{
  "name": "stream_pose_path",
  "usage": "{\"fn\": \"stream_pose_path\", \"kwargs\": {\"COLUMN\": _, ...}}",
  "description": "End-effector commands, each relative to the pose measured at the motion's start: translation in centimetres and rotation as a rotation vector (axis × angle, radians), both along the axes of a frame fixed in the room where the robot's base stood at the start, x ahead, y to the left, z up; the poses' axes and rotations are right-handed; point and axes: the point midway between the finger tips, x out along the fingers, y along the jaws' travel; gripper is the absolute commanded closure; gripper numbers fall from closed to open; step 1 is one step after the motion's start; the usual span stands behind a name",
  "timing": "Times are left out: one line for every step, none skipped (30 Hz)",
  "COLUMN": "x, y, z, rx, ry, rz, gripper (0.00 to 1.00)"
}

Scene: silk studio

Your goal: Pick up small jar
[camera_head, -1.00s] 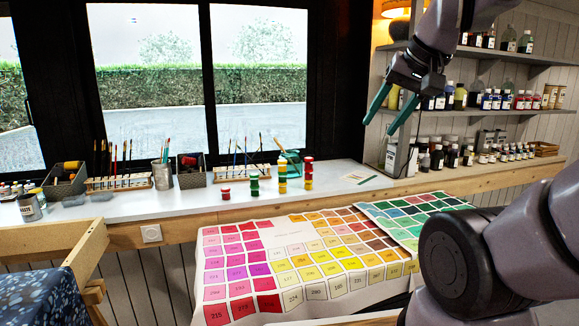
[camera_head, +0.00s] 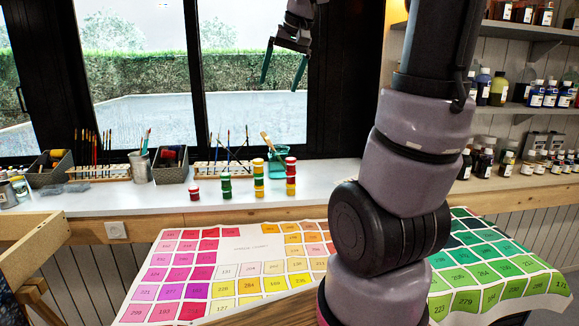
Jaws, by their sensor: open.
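Several small jars stand on the white counter below the window. A single red jar (camera_head: 194,194) is at the left. A short stack of jars, red over green (camera_head: 226,186), is beside it. Taller stacks of yellow-and-green jars (camera_head: 258,180) and red, green and yellow jars (camera_head: 291,178) stand to the right. My gripper (camera_head: 283,80) is high in front of the window, well above the stacks. Its two green fingers point down, spread apart and empty.
A teal pot with a brush (camera_head: 276,160) stands just behind the tall stacks. A brush rack (camera_head: 222,172), a dark bin (camera_head: 173,166) and a metal can (camera_head: 141,166) are to the left. Paint bottle shelves (camera_head: 530,110) are at the right. A colour chart (camera_head: 215,262) lies in front.

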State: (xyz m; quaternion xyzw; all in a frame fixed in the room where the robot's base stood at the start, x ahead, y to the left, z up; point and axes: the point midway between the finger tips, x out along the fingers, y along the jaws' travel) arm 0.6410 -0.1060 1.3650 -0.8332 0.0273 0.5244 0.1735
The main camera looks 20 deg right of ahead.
Motion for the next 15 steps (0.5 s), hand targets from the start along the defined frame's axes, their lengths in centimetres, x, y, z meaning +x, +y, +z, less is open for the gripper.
{"fn": "stream_pose_path", "kwargs": {"x": 2.2, "y": -0.8, "z": -0.4, "rx": -0.008, "ry": 0.019, "rz": 0.003, "gripper": 0.08}}
{"fn": "stream_pose_path", "kwargs": {"x": 3.4, "y": -1.2, "z": -0.6, "rx": -0.015, "ry": 0.028, "rz": 0.007, "gripper": 0.08}}
{"fn": "stream_pose_path", "kwargs": {"x": 4.9, "y": -1.9, "z": -1.0, "rx": -0.022, "ry": 0.042, "rz": 0.011, "gripper": 0.08}}
{"fn": "stream_pose_path", "kwargs": {"x": 6.1, "y": -2.4, "z": -1.3, "rx": -0.029, "ry": 0.051, "rz": 0.015, "gripper": 0.08}}
{"fn": "stream_pose_path", "kwargs": {"x": 7.2, "y": -2.9, "z": -1.7, "rx": -0.034, "ry": 0.059, "rz": 0.019, "gripper": 0.08}}
{"fn": "stream_pose_path", "kwargs": {"x": 8.8, "y": -3.5, "z": -2.2, "rx": -0.043, "ry": 0.072, "rz": 0.025, "gripper": 0.08}}
{"fn": "stream_pose_path", "kwargs": {"x": 9.9, "y": -4.0, "z": -2.7, "rx": -0.048, "ry": 0.081, "rz": 0.029, "gripper": 0.08}}
{"fn": "stream_pose_path", "kwargs": {"x": 11.0, "y": -4.5, "z": -3.2, "rx": -0.054, "ry": 0.091, "rz": 0.033, "gripper": 0.08}}
{"fn": "stream_pose_path", "kwargs": {"x": 12.5, "y": -5.2, "z": -4.0, "rx": -0.063, "ry": 0.104, "rz": 0.04, "gripper": 0.08}}
{"fn": "stream_pose_path", "kwargs": {"x": 13.6, "y": -5.8, "z": -4.6, "rx": -0.069, "ry": 0.113, "rz": 0.043, "gripper": 0.08}}
{"fn": "stream_pose_path", "kwargs": {"x": 14.6, "y": -6.3, "z": -5.2, "rx": -0.076, "ry": 0.123, "rz": 0.049, "gripper": 0.08}}
{"fn": "stream_pose_path", "kwargs": {"x": 16.0, "y": -7.0, "z": -6.1, "rx": -0.084, "ry": 0.137, "rz": 0.055, "gripper": 0.08}}
{"fn": "stream_pose_path", "kwargs": {"x": 17.0, "y": -7.6, "z": -6.9, "rx": -0.092, "ry": 0.147, "rz": 0.061, "gripper": 0.08}}
{"fn": "stream_pose_path", "kwargs": {"x": 18.0, "y": -8.1, "z": -7.7, "rx": -0.098, "ry": 0.157, "rz": 0.066, "gripper": 0.08}}
{"fn": "stream_pose_path", "kwargs": {"x": 19.3, "y": -8.9, "z": -8.8, "rx": -0.108, "ry": 0.171, "rz": 0.073, "gripper": 0.08}}
